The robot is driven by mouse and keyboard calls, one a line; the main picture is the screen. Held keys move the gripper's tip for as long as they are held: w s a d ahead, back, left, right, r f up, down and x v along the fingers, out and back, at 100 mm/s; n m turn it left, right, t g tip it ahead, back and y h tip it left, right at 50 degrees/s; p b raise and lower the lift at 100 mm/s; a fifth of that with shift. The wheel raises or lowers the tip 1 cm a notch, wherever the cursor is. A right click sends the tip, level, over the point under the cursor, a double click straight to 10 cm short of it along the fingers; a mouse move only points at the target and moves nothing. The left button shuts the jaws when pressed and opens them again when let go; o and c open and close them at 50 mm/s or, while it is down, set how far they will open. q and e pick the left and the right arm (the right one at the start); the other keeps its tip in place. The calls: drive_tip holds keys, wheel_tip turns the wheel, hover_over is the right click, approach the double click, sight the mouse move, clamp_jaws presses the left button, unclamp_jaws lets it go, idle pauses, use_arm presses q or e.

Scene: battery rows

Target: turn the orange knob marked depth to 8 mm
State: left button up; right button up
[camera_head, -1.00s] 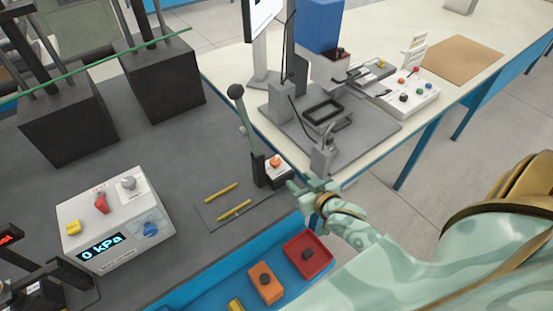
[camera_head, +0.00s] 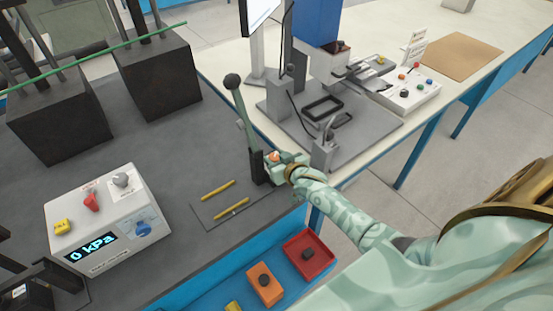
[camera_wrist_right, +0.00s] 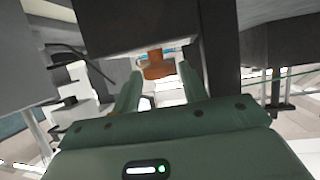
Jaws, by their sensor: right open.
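The orange knob (camera_head: 274,156) sits on a small unit at the foot of a black lever stand (camera_head: 257,160), at the right edge of the dark bench. In the right wrist view the knob (camera_wrist_right: 157,66) shows straight ahead, between the tips of my two green fingers. My right gripper (camera_head: 279,161) is open at the knob, one finger to each side; I cannot tell whether they touch it. The gripper hides much of the knob's unit in the head view, and no scale marks can be read. My left gripper is not in view.
A mat (camera_head: 222,207) with two yellow rods lies left of the stand. A white box reading 0 kPa (camera_head: 105,220) stands further left. Blue shelving with a red tray (camera_head: 325,262) and an orange tray (camera_head: 262,297) is in front. A grey fixture (camera_head: 325,150) stands close behind my gripper.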

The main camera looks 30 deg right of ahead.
drive_tip(key=c, duration=0.7)
drive_tip(key=shift+y, duration=0.3)
drive_tip(key=shift+d+n+y, duration=0.3)
drive_tip(key=shift+n+y, duration=0.6)
drive_tip(key=shift+n, duration=0.1)
drive_tip(key=shift+w+d+f+n+y+b, duration=0.1)
drive_tip(key=shift+n+y+b, duration=0.15)
drive_tip(key=shift+n+y, duration=0.2)
drive_tip(key=shift+d+n+y+b, duration=0.1)
drive_tip(key=shift+n+y+b, duration=0.1)
drive_tip(key=shift+n+y, duration=0.25)
drive_tip(key=n+g+y+b, duration=0.2)
drive_tip(key=n+y+b, duration=0.1)
drive_tip(key=n+g+y+b, duration=0.2)
drive_tip(key=y+b, duration=0.1)
drive_tip(key=b, duration=0.1)
drive_tip(key=shift+w+d+f+n, duration=0.15)
drive_tip(key=shift+w+d+n, duration=0.05)
drive_tip(key=shift+n, duration=0.2)
drive_tip(key=shift+r+n+g+y+b, duration=0.2)
drive_tip(key=shift+n+g+y+b, duration=0.8)
drive_tip(key=shift+b, duration=0.45)
drive_tip(key=shift+r, duration=0.1)
